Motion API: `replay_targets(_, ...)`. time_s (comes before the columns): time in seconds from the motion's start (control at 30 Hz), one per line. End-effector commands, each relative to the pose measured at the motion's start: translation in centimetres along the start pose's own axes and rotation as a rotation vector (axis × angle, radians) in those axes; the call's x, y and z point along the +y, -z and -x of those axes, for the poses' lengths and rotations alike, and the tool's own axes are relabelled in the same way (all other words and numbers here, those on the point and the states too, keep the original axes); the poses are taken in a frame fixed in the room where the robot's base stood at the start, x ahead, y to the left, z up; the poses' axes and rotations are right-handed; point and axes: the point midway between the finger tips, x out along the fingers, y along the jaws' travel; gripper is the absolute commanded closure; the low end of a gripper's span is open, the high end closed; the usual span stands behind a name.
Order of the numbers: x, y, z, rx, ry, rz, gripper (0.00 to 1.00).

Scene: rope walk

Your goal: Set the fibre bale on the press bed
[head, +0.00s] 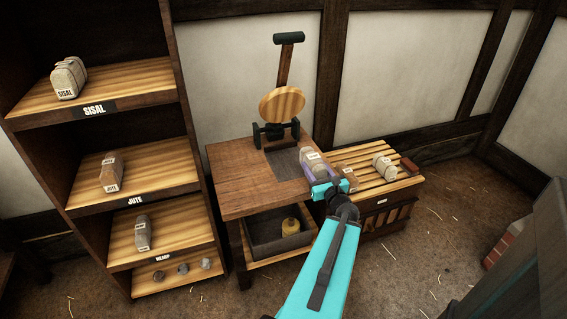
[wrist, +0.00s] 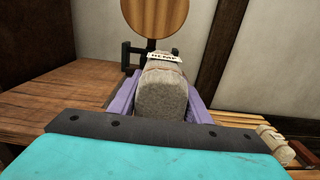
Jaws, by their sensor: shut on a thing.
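A grey fibre bale (head: 313,158) with a white label sits between the purple fingers of my gripper (head: 311,170). In the wrist view the grey bale (wrist: 162,92) is upright with a label that seems to read HEMP, one finger on each side. The press bed, a dark plate (head: 284,162), lies on the wooden bench under the press. The bale is at the right of this plate, near the bench's right edge. I cannot tell whether it touches the bench. The round wooden press plate (head: 282,103) is raised, with its lever (head: 285,62) up.
A slatted stand (head: 375,187) right of the bench carries a brown bale (head: 347,176) and a cream bale (head: 385,166). A shelf at left holds bales marked SISAL (head: 69,79), JUTE (head: 111,172) and HEMP (head: 143,233). The bench's left top (head: 235,178) is clear.

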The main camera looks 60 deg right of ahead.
Motion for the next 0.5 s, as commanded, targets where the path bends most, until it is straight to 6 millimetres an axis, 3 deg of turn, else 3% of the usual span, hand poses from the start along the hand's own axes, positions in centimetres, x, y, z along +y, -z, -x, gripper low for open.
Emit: replay_targets(0.5, 1.0, 0.4, -1.1, 0.0, -0.013, 0.002, 0.82)
